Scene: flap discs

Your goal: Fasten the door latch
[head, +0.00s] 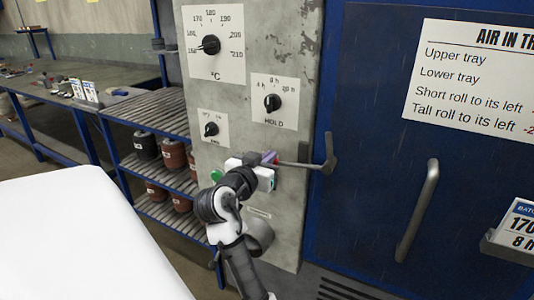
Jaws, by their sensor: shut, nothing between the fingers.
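The blue oven door (370,160) fills the right side of the head view and looks closed against the grey control panel (222,110). A dark metal latch arm (300,165) reaches from the panel's right part toward the door's left edge. Its upright end piece (329,154) shows in front of the door edge; I cannot tell if it touches the door. My gripper (270,170) is shut and empty at the left end of the latch arm, partly hidden by my wrist. Contact between them cannot be told. A small purple part (269,157) shows beside the fingers.
The door has a grey vertical handle (417,212). Dials and a green button (216,175) are on the panel. A card holder (513,245) juts out at the right. Slatted shelves (155,112) with several cans stand at left. A white surface (75,240) fills the lower left.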

